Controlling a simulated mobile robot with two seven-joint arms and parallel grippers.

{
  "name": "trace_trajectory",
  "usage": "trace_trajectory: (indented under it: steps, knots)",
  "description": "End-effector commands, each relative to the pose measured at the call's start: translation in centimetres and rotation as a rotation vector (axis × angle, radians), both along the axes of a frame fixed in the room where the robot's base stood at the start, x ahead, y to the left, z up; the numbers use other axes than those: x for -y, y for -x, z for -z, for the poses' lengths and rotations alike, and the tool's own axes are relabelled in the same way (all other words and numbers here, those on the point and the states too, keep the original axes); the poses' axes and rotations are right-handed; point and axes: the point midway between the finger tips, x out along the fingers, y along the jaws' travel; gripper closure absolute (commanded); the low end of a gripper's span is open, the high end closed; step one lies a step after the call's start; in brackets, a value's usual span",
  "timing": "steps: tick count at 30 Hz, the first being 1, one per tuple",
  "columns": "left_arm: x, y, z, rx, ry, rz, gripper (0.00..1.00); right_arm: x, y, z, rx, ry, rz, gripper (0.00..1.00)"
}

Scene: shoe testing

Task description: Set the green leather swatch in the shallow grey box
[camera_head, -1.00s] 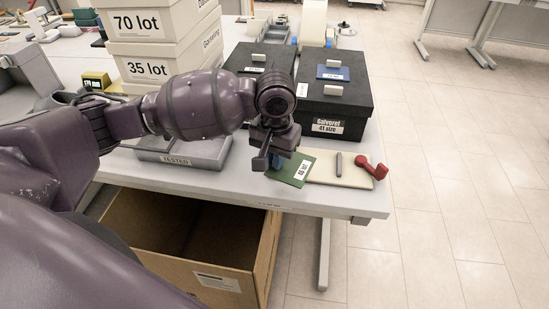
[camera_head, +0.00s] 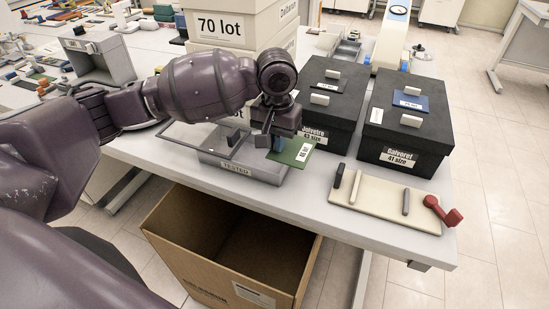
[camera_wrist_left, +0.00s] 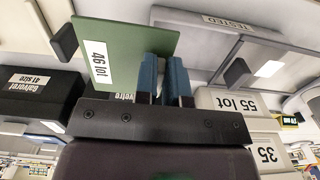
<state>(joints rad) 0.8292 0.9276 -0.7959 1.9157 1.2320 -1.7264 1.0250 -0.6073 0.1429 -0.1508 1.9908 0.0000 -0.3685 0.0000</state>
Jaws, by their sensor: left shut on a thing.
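The green leather swatch (camera_head: 297,153), with a white "46 lot" label, is in my left gripper (camera_head: 268,143). The gripper's blue fingers (camera_wrist_left: 163,80) are shut on the swatch's edge, and the swatch (camera_wrist_left: 128,42) sticks out to one side in the left wrist view. The shallow grey box (camera_head: 240,171), labelled "TESTED", lies on the table. The gripper is over the box's right end, with the swatch beyond its right side. My arm hides part of the box, which also shows in the wrist view (camera_wrist_left: 215,22). My right gripper is out of view.
Black lidded boxes (camera_head: 405,158) stand right of the swatch. Stacked white boxes (camera_head: 235,28) stand behind my arm. An open cardboard box (camera_head: 180,235) sits below the table edge.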

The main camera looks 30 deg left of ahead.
Motion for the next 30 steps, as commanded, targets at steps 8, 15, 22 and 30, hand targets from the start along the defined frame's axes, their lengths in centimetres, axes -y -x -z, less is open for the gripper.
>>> trace_trajectory:
  steps: [8, 15, 22, 30]
  knots:
    - [-3.2, -4.6, 0.2, -0.001, 0.0, 0.23, 1.0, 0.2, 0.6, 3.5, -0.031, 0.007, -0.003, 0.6]
    - [-5.0, -6.6, 0.1, -0.002, 0.0, 0.51, 1.0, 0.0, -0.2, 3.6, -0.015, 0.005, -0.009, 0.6]
    - [-6.4, -7.7, 0.1, -0.002, 0.001, 0.794, 1.0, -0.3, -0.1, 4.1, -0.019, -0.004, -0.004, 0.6]
    - [-7.4, -8.3, 0.3, -0.002, 0.001, 1.147, 1.0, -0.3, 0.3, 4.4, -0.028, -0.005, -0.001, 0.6]
